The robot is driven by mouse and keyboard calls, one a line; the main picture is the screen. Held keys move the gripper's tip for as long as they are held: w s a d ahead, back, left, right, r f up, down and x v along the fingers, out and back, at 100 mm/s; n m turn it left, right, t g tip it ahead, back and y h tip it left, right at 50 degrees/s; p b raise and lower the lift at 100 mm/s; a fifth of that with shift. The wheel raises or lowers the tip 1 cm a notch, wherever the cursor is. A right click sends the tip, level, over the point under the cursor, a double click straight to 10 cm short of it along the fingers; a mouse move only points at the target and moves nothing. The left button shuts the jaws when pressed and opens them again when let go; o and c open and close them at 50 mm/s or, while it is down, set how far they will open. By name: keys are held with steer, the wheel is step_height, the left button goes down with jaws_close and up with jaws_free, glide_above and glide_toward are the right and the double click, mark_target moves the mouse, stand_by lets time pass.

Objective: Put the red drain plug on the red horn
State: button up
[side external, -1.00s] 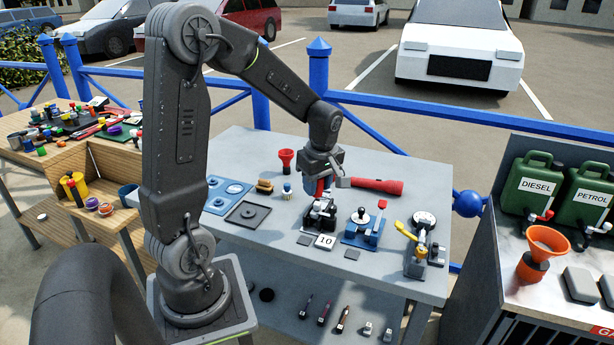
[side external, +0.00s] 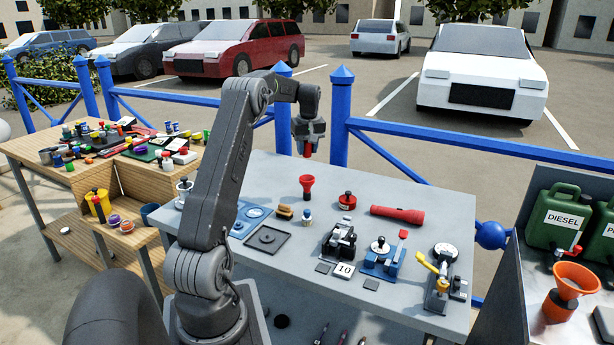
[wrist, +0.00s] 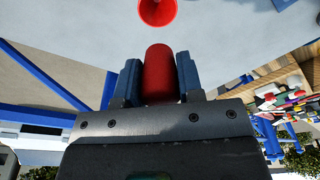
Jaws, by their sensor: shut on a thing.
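My gripper (side external: 308,146) is shut on a red, round-ended piece that looks like the red drain plug (side external: 308,151). In the wrist view the plug (wrist: 160,74) sits between the two blue-grey fingers (wrist: 160,80), its tip pointing away from the palm. The red horn (side external: 306,188) stands upright on the grey table with its wide mouth up. In the side view my gripper is above the horn, with a gap between plug and horn. The wrist view shows the horn's round red mouth (wrist: 157,11) at the top edge, beyond the plug's tip. The plug's held end is hidden.
A red-and-black knob (side external: 347,201) and a red torch (side external: 397,215) lie right of the horn. A brush (side external: 284,212) is at its left. Black (side external: 339,240) and blue (side external: 382,258) mechanisms stand in front. The blue fence (side external: 427,158) runs behind the grey table (side external: 262,319).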

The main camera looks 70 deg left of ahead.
mark_target(307, 177)
step_height(307, 177, down, 7)
steer(key=shift+f, duration=0.2)
steer(key=shift+f, duration=0.15)
steer(key=o, duration=0.9)
